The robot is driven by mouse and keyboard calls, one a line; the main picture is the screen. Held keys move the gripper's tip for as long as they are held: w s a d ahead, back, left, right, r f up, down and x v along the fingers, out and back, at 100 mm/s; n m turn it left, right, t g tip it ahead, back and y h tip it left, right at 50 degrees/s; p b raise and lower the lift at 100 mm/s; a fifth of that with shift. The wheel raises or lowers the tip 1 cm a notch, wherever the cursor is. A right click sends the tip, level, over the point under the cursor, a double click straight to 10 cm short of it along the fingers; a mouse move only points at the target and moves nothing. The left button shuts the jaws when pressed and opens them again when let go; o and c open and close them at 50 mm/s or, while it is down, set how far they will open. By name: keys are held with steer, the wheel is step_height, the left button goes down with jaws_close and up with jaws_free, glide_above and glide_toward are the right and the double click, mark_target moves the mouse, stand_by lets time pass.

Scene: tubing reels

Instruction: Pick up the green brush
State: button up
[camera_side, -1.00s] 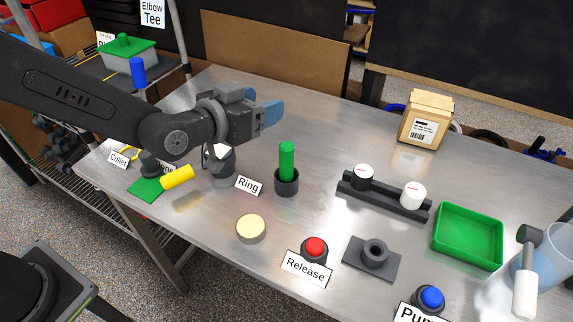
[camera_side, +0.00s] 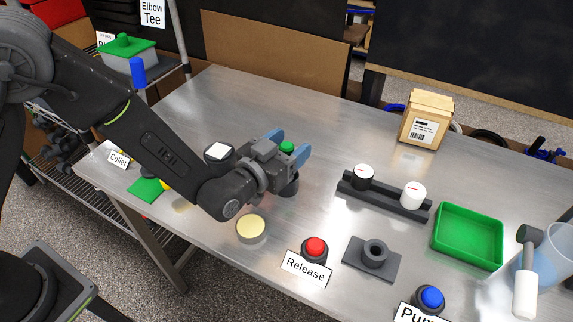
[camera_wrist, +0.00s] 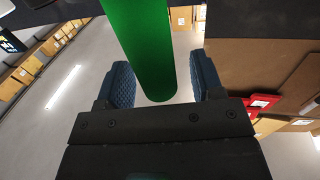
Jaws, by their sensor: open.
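The green brush (camera_side: 287,147) stands upright in a dark round holder (camera_side: 291,187). In the side view, my gripper and wrist hide most of its length and only its top shows. My gripper (camera_side: 291,143) has its blue fingers apart, one on each side of the brush top. In the wrist view, the brush (camera_wrist: 147,45) is a thick green cylinder between the two open fingers (camera_wrist: 162,80). Gaps show on both sides, the one to the right wider.
A cream round button (camera_side: 251,227) and the red Release button (camera_side: 315,246) are in front of my gripper. A black rack (camera_side: 385,196) with two capped pieces and a green tray (camera_side: 468,236) stand to the right.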

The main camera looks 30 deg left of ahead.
steer(key=shift+w+d, duration=0.15)
steer(key=shift+w, duration=0.5)
steer(key=shift+c, duration=0.3)
steer(key=c, duration=0.9)
steer(key=shift+c, duration=0.2)
steer(key=shift+r, duration=0.35)
steer(key=a+r, duration=1)
steer(key=a, duration=0.1)
steer(key=shift+s+a+r, duration=0.15)
steer(key=shift+a, duration=0.2)
